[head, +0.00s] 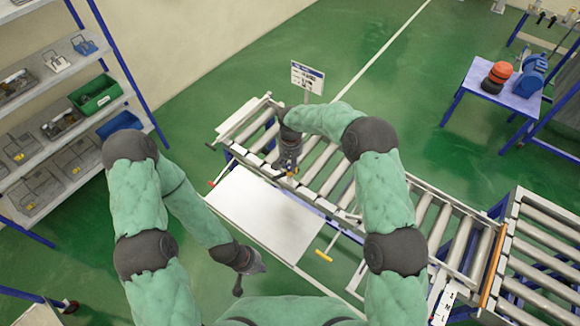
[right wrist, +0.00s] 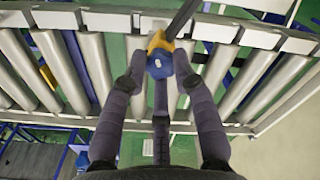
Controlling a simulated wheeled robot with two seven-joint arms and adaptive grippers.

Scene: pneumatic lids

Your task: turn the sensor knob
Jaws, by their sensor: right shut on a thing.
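The sensor knob (right wrist: 158,64) is blue with a pale mark, beside a yellow part (right wrist: 159,41) at the end of a dark bar, over the conveyor rollers. My right gripper (right wrist: 158,86) has its fingers around the knob and is shut on it; the exact contact points are hard to see. In the head view my right gripper (head: 287,168) points down at the conveyor's near side, with a small yellow-orange spot at its tip. My left gripper (head: 252,281) is empty, its fingers spread, over the green floor below the white panel.
The roller conveyor (head: 438,222) runs from upper left to lower right. A white flat panel (head: 262,214) lies along its near side. A sign (head: 307,77) stands behind it. Shelves with bins (head: 96,94) are at left, a blue table (head: 487,92) at upper right. Open green floor lies between.

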